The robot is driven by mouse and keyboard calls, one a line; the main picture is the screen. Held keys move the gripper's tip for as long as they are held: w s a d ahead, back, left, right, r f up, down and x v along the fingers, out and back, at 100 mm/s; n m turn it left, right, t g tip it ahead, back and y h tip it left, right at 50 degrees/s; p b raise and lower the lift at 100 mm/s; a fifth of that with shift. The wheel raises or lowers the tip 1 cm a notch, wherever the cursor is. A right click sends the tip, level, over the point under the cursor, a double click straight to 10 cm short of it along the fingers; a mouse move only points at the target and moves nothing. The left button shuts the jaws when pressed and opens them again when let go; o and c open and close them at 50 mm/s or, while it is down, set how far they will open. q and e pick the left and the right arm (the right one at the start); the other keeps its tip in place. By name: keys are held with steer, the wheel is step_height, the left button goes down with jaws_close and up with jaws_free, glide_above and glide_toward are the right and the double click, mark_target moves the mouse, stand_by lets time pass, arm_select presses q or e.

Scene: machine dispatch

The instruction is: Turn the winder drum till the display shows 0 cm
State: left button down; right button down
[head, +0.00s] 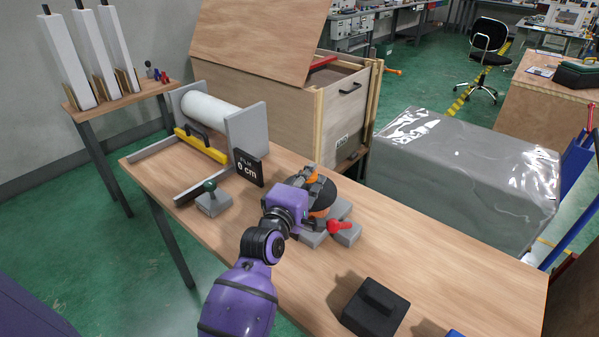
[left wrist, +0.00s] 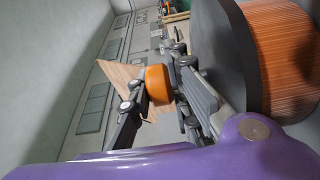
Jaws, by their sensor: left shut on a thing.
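The winder drum (head: 322,196) is orange with a dark end face and stands on grey blocks at the middle of the bench. In the left wrist view its dark face (left wrist: 222,45) and ribbed orange side fill the upper right. My left gripper (head: 309,180) is at the drum's upper side and hides part of it. In the left wrist view its fingers are shut on an orange handle (left wrist: 158,83) beside the dark face. The black display (head: 248,168) reads "FILM" and "0 cm". My right gripper is in neither view.
A white film roll (head: 210,112) sits between grey plates, with a yellow bar (head: 200,147) in front. A green-knobbed grey block (head: 213,203), a red lever (head: 340,226) and a black block (head: 375,307) are on the bench (head: 430,270). A wooden crate (head: 270,95) stands behind.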

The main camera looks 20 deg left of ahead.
arm_select(q)
steer(key=shift+a+r, duration=0.15)
steer(key=shift+a, duration=0.05)
steer(key=c, duration=1.7)
jaws_free()
steer(key=shift+s, duration=0.1)
steer(key=shift+d, duration=0.1)
steer(key=s, duration=1.2)
